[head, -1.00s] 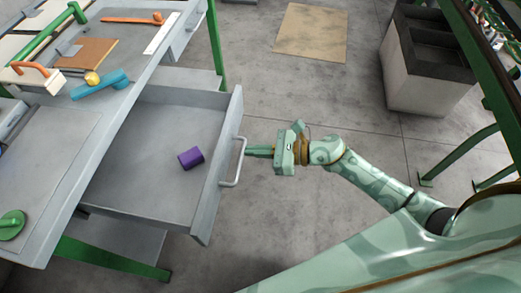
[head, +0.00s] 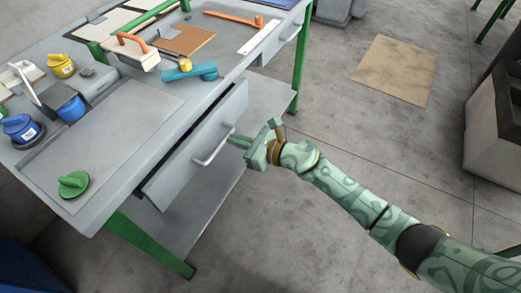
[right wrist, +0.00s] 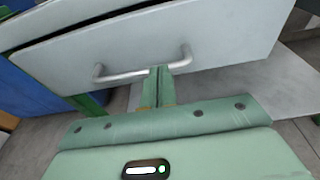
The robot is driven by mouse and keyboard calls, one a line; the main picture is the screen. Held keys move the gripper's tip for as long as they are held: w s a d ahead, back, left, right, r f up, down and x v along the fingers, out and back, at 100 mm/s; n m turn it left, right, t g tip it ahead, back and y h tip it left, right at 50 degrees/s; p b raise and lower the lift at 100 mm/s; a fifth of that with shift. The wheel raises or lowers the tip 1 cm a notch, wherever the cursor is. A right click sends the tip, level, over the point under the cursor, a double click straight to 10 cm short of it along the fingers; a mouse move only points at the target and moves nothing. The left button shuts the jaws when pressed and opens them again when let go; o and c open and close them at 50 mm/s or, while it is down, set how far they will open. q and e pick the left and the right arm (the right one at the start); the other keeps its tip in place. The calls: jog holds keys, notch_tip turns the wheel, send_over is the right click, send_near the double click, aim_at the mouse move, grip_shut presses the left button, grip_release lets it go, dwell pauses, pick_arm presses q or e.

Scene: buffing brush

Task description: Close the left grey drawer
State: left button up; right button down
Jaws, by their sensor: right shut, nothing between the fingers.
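The left grey drawer (head: 200,148) sits under the workbench top and stands a little way out, with a narrow dark gap above its front. Its bar handle (head: 214,146) is on the front panel. My right gripper (head: 234,141) is shut and empty, its fingertips at the handle. In the right wrist view the drawer front (right wrist: 220,35) fills the top, and the shut fingers (right wrist: 158,80) point at the handle (right wrist: 145,72), seeming to touch or nearly touch it. The drawer's inside is hidden. My left gripper is not in view.
The workbench top (head: 130,120) holds a green knob (head: 73,184), blue pots, a yellow pot (head: 61,66), a blue tool (head: 190,72) and an orange-handled brush (head: 135,50). A second drawer (head: 282,42) is further right. A lower shelf (head: 205,195) lies below.

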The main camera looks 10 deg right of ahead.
aim_at(215, 130)
jog(key=x, duration=0.3)
jog(key=r+b+x, duration=0.1)
jog(key=x, duration=0.1)
jog(key=shift+w+a, duration=0.3)
jog(key=shift+w, duration=0.05)
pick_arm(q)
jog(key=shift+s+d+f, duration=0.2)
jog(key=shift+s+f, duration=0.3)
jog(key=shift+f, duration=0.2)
pick_arm(e)
jog(key=shift+r, duration=0.2)
jog(key=shift+a+r, duration=0.1)
jog(key=shift+r, duration=0.05)
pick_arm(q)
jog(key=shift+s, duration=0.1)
